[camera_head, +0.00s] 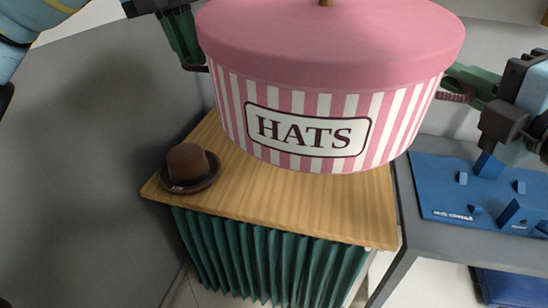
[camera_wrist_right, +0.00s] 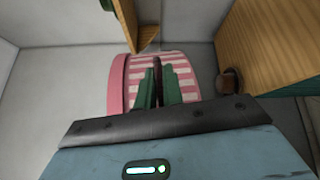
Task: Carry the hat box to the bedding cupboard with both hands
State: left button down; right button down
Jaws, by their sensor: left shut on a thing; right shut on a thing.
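The hat box (camera_head: 400,117) is large and round, with pink and white stripes, a pink lid and a "HATS" label. It is held up in the head view, in front of a wooden table top with a green curtain. My left gripper (camera_head: 196,66) is shut on the dark handle at the box's left side. My right gripper (camera_head: 462,88) is shut on the handle at its right side. The right wrist view shows the box (camera_wrist_right: 118,85) beyond the green fingers (camera_wrist_right: 158,88), which close around the dark handle. I cannot make out the bedding cupboard for certain.
A brown bowler hat (camera_head: 188,166) sits at the left of the wooden table top (camera_head: 340,205). A grey table (camera_head: 425,240) on the right carries a blue board (camera_head: 450,195) with raised blocks. Grey walls stand behind and to the left.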

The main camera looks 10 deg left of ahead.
pick_arm(q)
jog(key=shift+a, duration=0.1)
pick_arm(e)
jog(key=shift+r, duration=0.1)
dwell(0.3)
